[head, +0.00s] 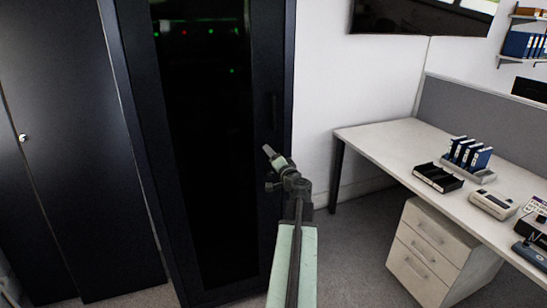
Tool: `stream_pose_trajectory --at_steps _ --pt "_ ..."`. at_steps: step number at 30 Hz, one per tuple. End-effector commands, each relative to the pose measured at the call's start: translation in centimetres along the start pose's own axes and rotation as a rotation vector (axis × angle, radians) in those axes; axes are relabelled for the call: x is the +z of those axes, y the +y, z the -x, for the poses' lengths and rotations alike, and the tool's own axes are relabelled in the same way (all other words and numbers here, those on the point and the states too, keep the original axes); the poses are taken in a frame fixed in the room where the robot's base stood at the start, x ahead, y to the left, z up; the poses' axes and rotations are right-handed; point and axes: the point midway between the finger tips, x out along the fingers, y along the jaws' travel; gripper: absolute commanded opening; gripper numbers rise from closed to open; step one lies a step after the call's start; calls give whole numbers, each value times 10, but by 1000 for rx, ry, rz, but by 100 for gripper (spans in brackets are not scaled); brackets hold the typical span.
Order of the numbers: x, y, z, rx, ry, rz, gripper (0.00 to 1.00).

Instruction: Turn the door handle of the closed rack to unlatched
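The closed rack (265,55) is a tall black cabinet left of centre in the head view, with a dark glass door (200,120). Small green and red lights show through the glass. The door handle (272,110) is a dark upright shape on the right side of the door frame, hard to make out against the black; its exact angle is not clear. My gripper (268,152) is in front of the rack's right side, just below the handle in the picture. It looks apart from the handle. Its fingers are too small and overlapped to show whether they are open.
Dark cabinets (75,140) stand to the left. A white desk (385,145) with blue binders (468,153), a black tray (438,177) and devices is at the right, above a drawer unit (425,255). Bare floor (360,240) lies between rack and drawers.

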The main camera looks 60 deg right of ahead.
Motion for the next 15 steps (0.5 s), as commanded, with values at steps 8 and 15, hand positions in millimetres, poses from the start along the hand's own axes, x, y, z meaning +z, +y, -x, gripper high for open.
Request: stream_pose_trajectory --at_steps 8,15 --pt "-2 1 0 2 4 -246 23" --pt "-2 1 0 2 5 -412 23"
